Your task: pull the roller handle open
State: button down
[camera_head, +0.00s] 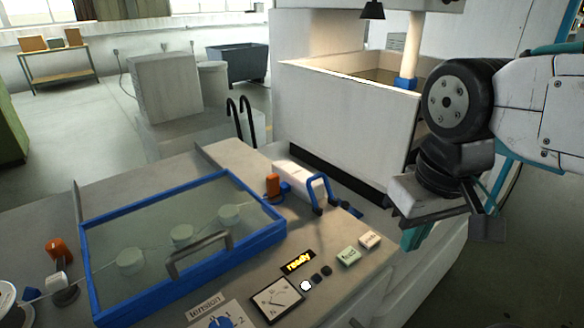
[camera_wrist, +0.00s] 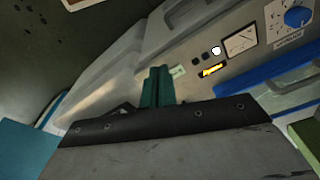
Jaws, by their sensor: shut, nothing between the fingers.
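A blue looped handle (camera_head: 319,192) stands up on a white block (camera_head: 297,181) at the back right of the machine top, in the head view. It looks like the roller handle. My gripper (camera_head: 411,238) hangs at the right of the head view, past the machine's right edge. It is to the right of the blue handle and clearly apart from it. Its teal fingers are closed together with nothing between them; they also show in the wrist view (camera_wrist: 157,86). I cannot make out the blue handle for certain in the wrist view.
A blue-framed clear cover (camera_head: 268,232) with a grey handle (camera_head: 199,255) lies left of the roller handle. A white tank (camera_head: 345,120) stands behind.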

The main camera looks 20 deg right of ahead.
jog(key=w+a+r+n+g, duration=0.1)
jog(key=w+r, duration=0.2)
jog(key=w, duration=0.6)
jog(key=w+a+r+n, duration=0.1)
jog(key=w+r, duration=0.1)
jog(key=w, duration=0.7)
jog(key=w+a+f+n, duration=0.2)
jog(key=w+f, duration=0.1)
jog(key=w, duration=1.3)
jog(key=shift+f+n+g, duration=0.2)
jog(key=shift+n+g, duration=0.1)
notch_tip(320, 180, down, 10)
jog(key=shift+s, duration=0.15)
jog(key=shift+d, duration=0.1)
